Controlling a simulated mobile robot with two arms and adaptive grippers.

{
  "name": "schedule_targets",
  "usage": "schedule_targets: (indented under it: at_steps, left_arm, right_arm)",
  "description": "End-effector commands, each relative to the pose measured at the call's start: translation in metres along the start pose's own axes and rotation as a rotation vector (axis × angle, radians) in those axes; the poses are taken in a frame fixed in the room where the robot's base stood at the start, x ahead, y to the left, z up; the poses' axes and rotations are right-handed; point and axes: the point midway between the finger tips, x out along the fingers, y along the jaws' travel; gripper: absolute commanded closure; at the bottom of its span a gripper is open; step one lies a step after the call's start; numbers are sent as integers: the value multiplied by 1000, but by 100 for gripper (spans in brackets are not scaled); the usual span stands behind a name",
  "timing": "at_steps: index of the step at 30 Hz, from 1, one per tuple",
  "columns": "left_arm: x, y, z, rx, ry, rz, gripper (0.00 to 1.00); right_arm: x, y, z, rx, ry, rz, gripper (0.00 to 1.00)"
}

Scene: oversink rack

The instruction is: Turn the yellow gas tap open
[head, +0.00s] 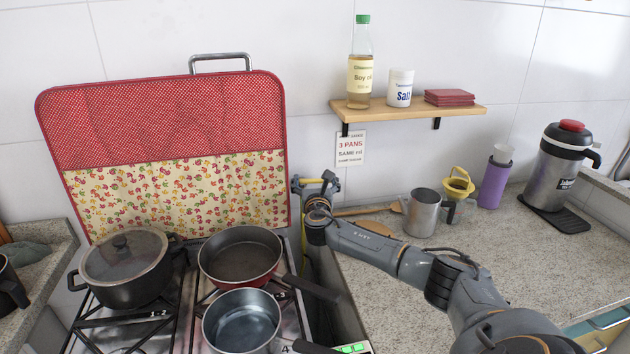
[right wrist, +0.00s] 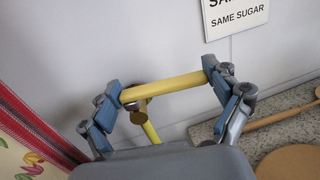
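The yellow gas tap shows in the right wrist view as a yellow bar handle (right wrist: 165,87), tilted slightly up to the right, with a brass-coloured round part and a yellow pipe or hose below it. My right gripper (right wrist: 164,88) has its fingers spread wide, one at each end of the bar. Whether the pads press on the ends is hard to tell. In the head view my right gripper (head: 316,185) is at the wall behind the stove's right side and hides most of the tap. My left gripper is not in view.
A stove with a lidded pot (head: 125,262), a red pan (head: 240,256) and a steel pan (head: 241,320) stands left of my right arm. A red padded cover (head: 170,130) rises behind it. A metal mug (head: 422,213) stands on the right counter. A shelf (head: 405,112) is above.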

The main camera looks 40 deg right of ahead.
Motion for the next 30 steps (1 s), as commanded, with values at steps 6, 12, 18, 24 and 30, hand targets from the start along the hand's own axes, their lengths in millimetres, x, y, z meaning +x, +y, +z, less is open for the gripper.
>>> schedule_targets:
  at_steps: [6, 12, 18, 24, 30]
  left_arm:
    - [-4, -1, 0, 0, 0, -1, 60]
    - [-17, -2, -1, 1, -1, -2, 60]
    - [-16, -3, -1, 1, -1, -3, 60]
    - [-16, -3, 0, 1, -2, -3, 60]
    - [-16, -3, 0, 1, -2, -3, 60]
  right_arm:
    - [-1, 1, 2, 2, 0, -23, 68]
    - [-7, 3, 2, 6, 3, -202, 68]
    - [-12, 3, 0, 4, 1, -359, 68]
    - [-14, 2, 1, -1, -1, -389, 68]
    - [-14, 2, 1, -1, -2, -387, 6]
